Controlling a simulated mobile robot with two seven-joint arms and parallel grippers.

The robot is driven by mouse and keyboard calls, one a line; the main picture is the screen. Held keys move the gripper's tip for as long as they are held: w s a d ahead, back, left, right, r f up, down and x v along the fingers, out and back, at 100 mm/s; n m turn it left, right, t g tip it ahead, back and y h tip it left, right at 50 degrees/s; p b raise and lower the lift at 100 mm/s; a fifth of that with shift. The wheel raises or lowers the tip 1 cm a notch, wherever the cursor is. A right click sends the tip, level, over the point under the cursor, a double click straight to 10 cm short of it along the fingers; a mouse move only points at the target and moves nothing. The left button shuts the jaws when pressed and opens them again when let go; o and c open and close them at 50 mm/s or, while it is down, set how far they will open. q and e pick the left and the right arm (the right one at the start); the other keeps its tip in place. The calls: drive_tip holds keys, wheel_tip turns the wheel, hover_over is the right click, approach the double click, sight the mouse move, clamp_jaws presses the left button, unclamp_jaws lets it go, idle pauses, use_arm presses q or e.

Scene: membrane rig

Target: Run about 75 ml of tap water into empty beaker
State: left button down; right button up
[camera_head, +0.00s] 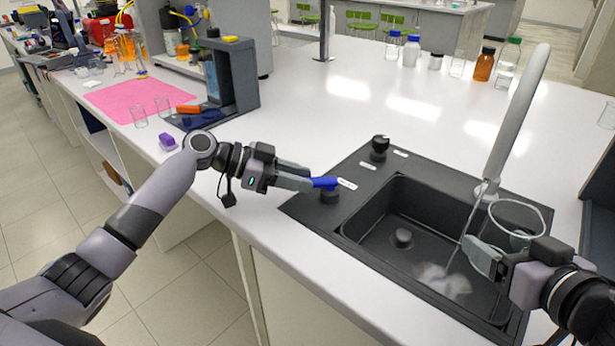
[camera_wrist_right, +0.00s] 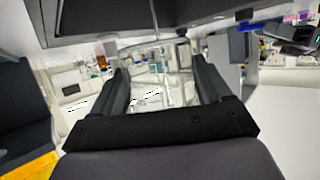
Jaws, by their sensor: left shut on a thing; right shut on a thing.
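The clear glass beaker (camera_head: 517,212) is over the right side of the sink in the head view. My right gripper (camera_head: 490,258) is shut on it; it shows faintly between the fingers in the right wrist view (camera_wrist_right: 150,85). I cannot make out a water level in it. A thin water stream (camera_head: 468,222) runs by the grey tap (camera_head: 517,105), passes left of the beaker in the picture and splashes in the sink basin (camera_head: 375,225). My left gripper (camera_head: 312,184) is shut on the blue tap handle (camera_head: 326,183) at the sink's left edge.
A black knob (camera_head: 379,147) stands on the sink's back-left rim. Bottles, including an amber one (camera_head: 484,64), stand at the back of the bench. Two empty-looking glasses (camera_head: 140,116) are by a pink mat (camera_head: 118,96) at left.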

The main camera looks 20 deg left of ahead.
use_arm(q)
drive_tip(key=c, duration=0.9)
unclamp_jaws()
drive_tip(key=shift+f, duration=0.1)
drive_tip(key=v, duration=1.2)
drive_tip(key=shift+s, duration=0.1)
